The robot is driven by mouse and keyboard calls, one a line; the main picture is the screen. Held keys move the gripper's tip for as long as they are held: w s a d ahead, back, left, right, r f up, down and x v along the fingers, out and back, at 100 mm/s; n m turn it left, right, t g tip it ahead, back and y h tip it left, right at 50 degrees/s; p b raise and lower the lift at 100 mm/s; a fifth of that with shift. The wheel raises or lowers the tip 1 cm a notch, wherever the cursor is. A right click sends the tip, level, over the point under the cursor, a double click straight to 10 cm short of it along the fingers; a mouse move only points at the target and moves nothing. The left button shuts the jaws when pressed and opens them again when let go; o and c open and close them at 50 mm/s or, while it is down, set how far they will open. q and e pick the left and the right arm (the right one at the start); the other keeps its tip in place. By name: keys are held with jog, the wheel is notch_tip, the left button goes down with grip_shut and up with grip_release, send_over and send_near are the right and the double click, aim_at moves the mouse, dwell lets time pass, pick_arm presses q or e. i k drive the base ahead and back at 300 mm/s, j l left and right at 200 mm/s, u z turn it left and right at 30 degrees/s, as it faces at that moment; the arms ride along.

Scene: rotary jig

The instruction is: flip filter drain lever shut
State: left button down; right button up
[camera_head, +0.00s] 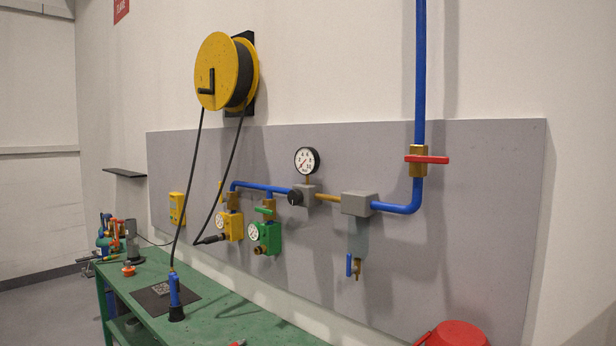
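The filter has a grey block head (358,204) in the blue pipe line on the grey wall panel. Its see-through bowl (358,237) hangs below the head. At the bottom of the bowl is a small brass drain valve (358,268). The small blue drain lever (349,265) is on the left side of this valve and looks upright, roughly in line with the downward outlet. It is too small to make out its details. Neither of my grippers shows in the head view.
A red handle (427,159) sits on the brass valve above. A round gauge (306,160), yellow regulator (230,226) and green regulator (266,237) are to the left. A red round-topped object (455,334) stands below right. The green bench (225,316) runs lower left.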

aim_at(350, 271)
jog(key=i+j+z, duration=0.55)
jog(key=i+j, duration=0.15)
jog(key=i+j+z, duration=0.3)
jog(key=j, duration=0.25)
